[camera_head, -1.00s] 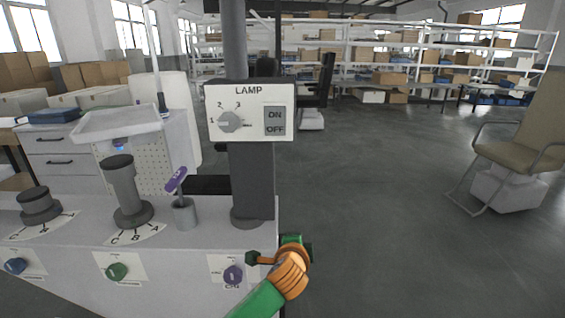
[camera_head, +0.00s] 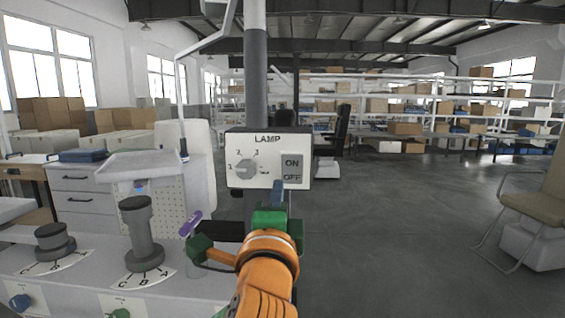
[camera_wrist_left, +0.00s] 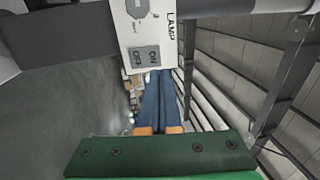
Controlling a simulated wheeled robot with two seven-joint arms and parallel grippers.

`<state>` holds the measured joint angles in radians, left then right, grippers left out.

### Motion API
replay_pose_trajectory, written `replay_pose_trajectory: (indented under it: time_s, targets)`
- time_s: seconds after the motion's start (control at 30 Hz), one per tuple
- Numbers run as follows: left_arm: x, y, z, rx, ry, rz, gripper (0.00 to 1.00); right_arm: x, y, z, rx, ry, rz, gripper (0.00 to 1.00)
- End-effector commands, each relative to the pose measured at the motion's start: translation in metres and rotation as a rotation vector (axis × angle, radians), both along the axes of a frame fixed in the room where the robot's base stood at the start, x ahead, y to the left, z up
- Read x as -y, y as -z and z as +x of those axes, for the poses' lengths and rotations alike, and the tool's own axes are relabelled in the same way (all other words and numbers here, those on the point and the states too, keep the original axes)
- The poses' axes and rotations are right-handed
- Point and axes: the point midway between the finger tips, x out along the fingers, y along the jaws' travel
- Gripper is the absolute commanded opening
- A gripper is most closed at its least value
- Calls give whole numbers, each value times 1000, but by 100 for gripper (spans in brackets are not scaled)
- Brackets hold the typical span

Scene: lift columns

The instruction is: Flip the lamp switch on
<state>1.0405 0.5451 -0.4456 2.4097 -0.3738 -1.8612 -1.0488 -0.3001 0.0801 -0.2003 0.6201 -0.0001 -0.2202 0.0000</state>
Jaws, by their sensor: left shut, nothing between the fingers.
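The white LAMP panel (camera_head: 240,176) is fixed to a grey post, with a round dial on its left and a grey ON/OFF rocker switch (camera_head: 292,168) on its right. Which half of the rocker is pressed in, I cannot tell. My left gripper (camera_head: 278,188) has its blue fingers together and empty, pointing up at the panel's lower right, just below and left of OFF. In the left wrist view the fingers (camera_wrist_left: 161,88) end beside the switch (camera_wrist_left: 145,58); contact cannot be told. My right gripper is out of view.
A console (camera_head: 75,275) with a grey knob (camera_head: 55,242), a taller lever (camera_head: 142,235) and a purple-tipped stick (camera_head: 190,223) lies to the left. A chair (camera_head: 545,210) stands far right.

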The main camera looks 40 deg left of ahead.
Motion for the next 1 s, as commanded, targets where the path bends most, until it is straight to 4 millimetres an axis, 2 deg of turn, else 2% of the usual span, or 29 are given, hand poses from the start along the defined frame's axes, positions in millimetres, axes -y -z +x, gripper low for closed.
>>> replay_pose_trajectory:
  time_s: [0.4, 0.53, 0.7, 1.0]
  targets:
    - [-47, -18, 75, -5, -3, -3, 0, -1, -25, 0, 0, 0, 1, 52]
    - [-58, -22, 93, -4, 0, -3, 0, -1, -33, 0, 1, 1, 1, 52]
    - [-65, -22, 105, -3, 1, -3, 0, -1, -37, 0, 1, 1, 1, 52]
    - [-66, -21, 107, -2, 2, -2, 0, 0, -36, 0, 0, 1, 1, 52]
